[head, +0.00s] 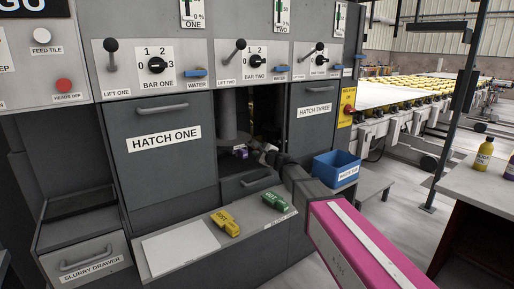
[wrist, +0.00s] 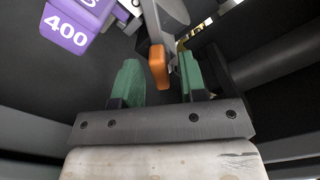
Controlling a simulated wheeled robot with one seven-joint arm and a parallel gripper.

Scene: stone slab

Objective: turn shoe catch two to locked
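In the wrist view an orange-tipped lever (wrist: 158,65), likely shoe catch two, stands between the two green fingertips of my gripper (wrist: 159,82). The fingers are apart, with a visible gap on each side of the lever. A purple shoe (wrist: 72,25) marked 400 is at the upper left, beside the lever. In the head view my gripper (head: 264,153) reaches into the dark open bay between hatch one and hatch three. The purple shoe (head: 241,152) shows just left of it. The lever cannot be made out there, and its locked or unlocked marking is not readable.
Hatch one (head: 160,165) and hatch three (head: 314,120) flank the bay. A ledge (head: 190,262) below holds a yellow block (head: 225,222) and a green block (head: 273,200). A blue bin (head: 336,168) stands right of my arm. Dark bay walls are close around my gripper.

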